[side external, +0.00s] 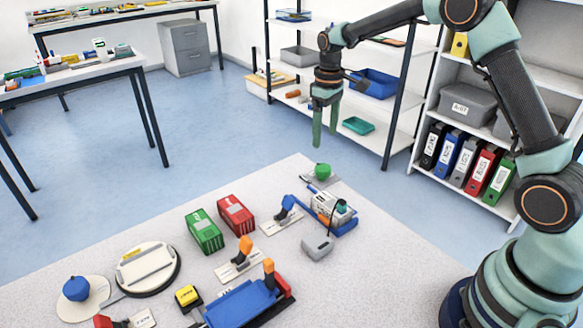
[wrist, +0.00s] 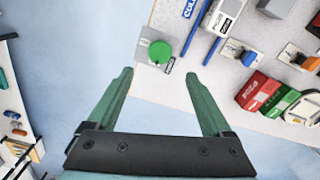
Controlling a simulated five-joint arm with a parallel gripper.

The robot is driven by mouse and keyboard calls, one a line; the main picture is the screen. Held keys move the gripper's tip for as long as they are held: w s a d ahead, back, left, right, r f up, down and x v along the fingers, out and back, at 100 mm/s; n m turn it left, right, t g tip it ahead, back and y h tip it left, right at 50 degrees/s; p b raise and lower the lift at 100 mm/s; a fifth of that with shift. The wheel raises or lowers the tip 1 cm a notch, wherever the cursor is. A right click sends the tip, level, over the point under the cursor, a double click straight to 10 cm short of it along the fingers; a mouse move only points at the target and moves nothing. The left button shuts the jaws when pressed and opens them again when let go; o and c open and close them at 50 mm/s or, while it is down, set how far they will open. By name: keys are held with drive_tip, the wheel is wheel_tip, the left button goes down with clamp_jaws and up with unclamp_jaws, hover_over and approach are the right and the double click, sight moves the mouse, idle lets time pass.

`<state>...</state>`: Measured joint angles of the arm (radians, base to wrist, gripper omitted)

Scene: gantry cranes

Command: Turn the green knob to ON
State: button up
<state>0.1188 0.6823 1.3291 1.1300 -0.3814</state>
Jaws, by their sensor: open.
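The green knob (side external: 323,170) sits on a small light plate near the far corner of the speckled table. In the wrist view the round green knob (wrist: 160,51) lies on a grey plate with a small label beside it; the label is too small to read. My gripper (side external: 324,143) points down in the air close to the knob, with its green fingers apart. In the wrist view my gripper (wrist: 171,75) is open and empty, and the knob shows between and beyond the fingertips. No finger is seen touching the knob.
A blue crane model (side external: 322,209) with a grey block stands just in front of the knob. Red (side external: 236,215) and green (side external: 204,231) containers, orange levers and a round turntable (side external: 147,268) lie nearer. The table edge is close behind the knob; open floor lies beyond.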

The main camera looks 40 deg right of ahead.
sight(323, 167)
wheel_tip(323, 167, down, 10)
drive_tip(key=shift+r, duration=0.2)
clamp_jaws()
